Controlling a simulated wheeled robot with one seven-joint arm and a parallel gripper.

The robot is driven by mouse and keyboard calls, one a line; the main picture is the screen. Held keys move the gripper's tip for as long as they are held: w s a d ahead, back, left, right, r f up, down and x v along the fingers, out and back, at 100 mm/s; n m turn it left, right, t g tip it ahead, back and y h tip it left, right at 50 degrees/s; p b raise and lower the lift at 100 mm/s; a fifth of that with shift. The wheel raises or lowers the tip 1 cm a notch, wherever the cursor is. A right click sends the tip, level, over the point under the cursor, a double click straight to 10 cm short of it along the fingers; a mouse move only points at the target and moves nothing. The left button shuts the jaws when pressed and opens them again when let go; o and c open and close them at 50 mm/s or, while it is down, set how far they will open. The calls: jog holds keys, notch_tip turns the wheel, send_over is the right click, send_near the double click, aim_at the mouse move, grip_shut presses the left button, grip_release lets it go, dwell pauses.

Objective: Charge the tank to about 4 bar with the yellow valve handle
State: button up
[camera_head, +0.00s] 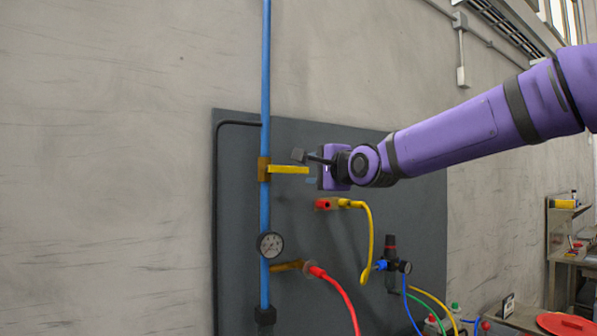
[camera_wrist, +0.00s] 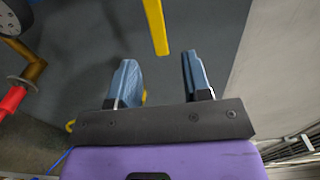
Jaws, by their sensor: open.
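The yellow valve handle (camera_head: 289,169) sticks out level to the right from a brass valve body (camera_head: 264,169) on the blue vertical pipe (camera_head: 265,90). A round pressure gauge (camera_head: 270,245) sits lower on the pipe; its reading is too small to tell. My gripper (camera_head: 305,167) is open beside the handle's free end. In the wrist view the handle (camera_wrist: 155,25) lies ahead of my gripper (camera_wrist: 158,75), between the lines of the two blue-grey fingers and apart from both. No tank can be clearly made out.
A dark grey panel (camera_head: 235,200) stands behind the pipe. Below my gripper are a red-and-yellow hose coupling (camera_head: 338,203), a red hose (camera_head: 340,295) on a brass branch, and a regulator (camera_head: 391,262) with several hoses. A cluttered bench is at the lower right.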

aim_at(299, 170)
jog(key=shift+x, duration=3.55)
jog(key=shift+a, duration=0.1)
jog(key=shift+f, duration=0.1)
grip_shut()
